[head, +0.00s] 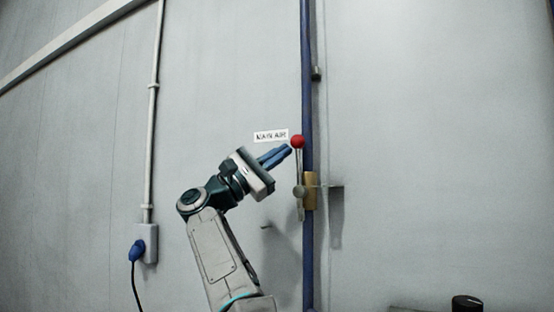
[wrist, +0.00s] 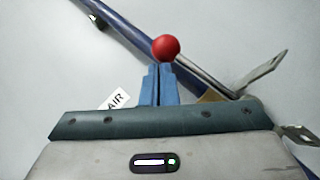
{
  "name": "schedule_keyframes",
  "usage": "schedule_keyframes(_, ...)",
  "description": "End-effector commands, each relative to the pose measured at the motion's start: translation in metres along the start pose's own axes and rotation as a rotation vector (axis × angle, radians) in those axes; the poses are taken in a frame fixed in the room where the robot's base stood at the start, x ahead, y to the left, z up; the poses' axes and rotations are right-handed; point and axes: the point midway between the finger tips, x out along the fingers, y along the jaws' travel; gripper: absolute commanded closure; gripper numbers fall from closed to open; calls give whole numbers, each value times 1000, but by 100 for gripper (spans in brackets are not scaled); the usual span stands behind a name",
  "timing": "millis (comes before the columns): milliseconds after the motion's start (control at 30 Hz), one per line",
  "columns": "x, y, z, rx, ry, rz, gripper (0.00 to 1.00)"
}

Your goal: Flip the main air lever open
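The main air lever (head: 299,168) is a thin metal rod with a red ball knob (head: 297,141) on top. It stands nearly upright, roughly in line with the blue pipe, and pivots at a brass valve body (head: 311,190). My gripper (head: 289,149) is to the left of the knob, its blue fingers pointing up and right. In the wrist view the fingers (wrist: 159,70) are close together with nothing visible between them. The red knob (wrist: 166,47) shows just at their tips; I cannot tell whether they touch. The rod (wrist: 203,77) runs down and right from it.
The blue pipe (head: 307,80) runs vertically up the grey wall. A "MAIN AIR" label (head: 271,135) is left of the knob. A grey conduit with a socket box (head: 148,243) and blue plug (head: 138,250) is far left. A dark knob (head: 467,303) shows bottom right. The wall right of the pipe is mostly clear.

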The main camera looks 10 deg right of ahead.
Motion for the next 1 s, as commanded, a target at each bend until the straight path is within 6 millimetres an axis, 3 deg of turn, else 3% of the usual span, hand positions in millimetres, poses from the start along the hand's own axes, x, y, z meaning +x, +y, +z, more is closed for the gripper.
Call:
schedule_keyframes(733,6,-2,3,-2,-6,0,100)
schedule_keyframes(867,-4,0,-4,-4,-5,1,100)
schedule_keyframes(1000,-26,6,-19,-4,1,4,100)
